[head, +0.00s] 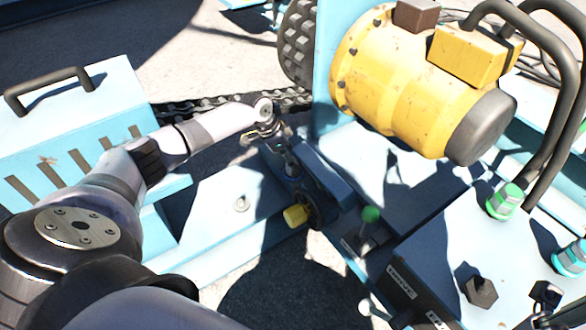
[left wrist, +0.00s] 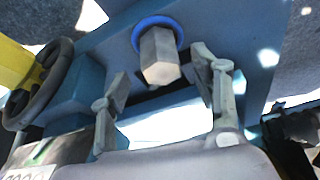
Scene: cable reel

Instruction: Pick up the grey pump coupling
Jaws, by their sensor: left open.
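The grey pump coupling (left wrist: 160,58) is a hexagonal stub with a blue ring at its base, set in a blue housing in the left wrist view. My left gripper (left wrist: 163,78) is open, with one finger on each side of the coupling. The fingers look apart from it, and I cannot tell its exact depth between them. In the head view my left gripper (head: 268,133) points down over the blue housing beside the handwheel, and I cannot make out the coupling clearly there. My right gripper is not in view.
A dark handwheel (head: 316,208) with a yellow hub (head: 296,216) stands close by, also at the left wrist view's left edge (left wrist: 38,85). A light blue handled box (head: 75,110) is left.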

